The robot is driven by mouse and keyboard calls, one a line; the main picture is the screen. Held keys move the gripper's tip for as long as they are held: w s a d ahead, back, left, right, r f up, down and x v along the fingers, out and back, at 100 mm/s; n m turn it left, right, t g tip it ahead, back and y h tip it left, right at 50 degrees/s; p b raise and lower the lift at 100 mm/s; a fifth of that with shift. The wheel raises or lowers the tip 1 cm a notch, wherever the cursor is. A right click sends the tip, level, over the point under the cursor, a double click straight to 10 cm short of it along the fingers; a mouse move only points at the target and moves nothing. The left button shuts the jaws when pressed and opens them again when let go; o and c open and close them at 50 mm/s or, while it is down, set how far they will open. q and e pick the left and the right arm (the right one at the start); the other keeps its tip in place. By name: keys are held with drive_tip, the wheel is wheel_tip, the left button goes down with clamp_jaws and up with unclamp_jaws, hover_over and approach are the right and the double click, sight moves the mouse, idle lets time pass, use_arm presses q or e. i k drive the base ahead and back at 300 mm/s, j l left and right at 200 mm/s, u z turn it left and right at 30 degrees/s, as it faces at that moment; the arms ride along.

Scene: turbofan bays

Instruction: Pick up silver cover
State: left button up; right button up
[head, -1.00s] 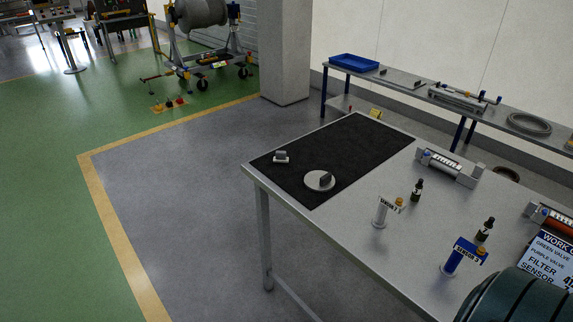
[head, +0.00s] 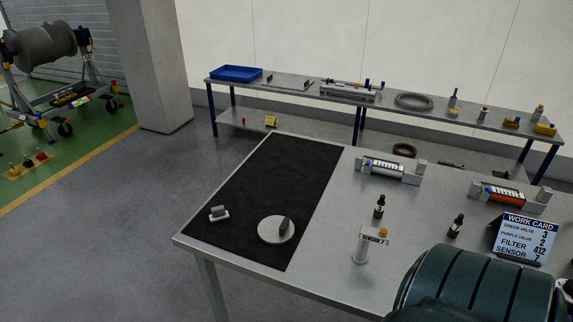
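A round silver cover (head: 270,234) with a dark upright grip lies flat near the front edge of the black mat (head: 265,180) on the workbench. A smaller silver-grey piece (head: 218,214) with a block-like top sits to its left on the same mat. Neither of my grippers is in view, and nothing is touching the cover.
The bench holds a SENSOR 7 stand (head: 361,246), dark bottles (head: 379,207), filter units (head: 388,171) and a work card (head: 526,238). A shelf table with a blue tray (head: 236,73) stands behind. The floor left of the bench (head: 110,250) is clear.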

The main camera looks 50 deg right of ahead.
sight(275, 230)
drive_tip(key=i+j+z, duration=0.15)
drive_tip(key=z, duration=0.35)
drive_tip(key=i+j+z, duration=0.25)
drive_tip(key=z, duration=0.25)
drive_tip(key=i+j+z, duration=0.25)
drive_tip(key=z, duration=0.25)
drive_tip(key=i+j+z, duration=0.15)
drive_tip(key=j+z, duration=0.7)
drive_tip(key=j, duration=0.3)
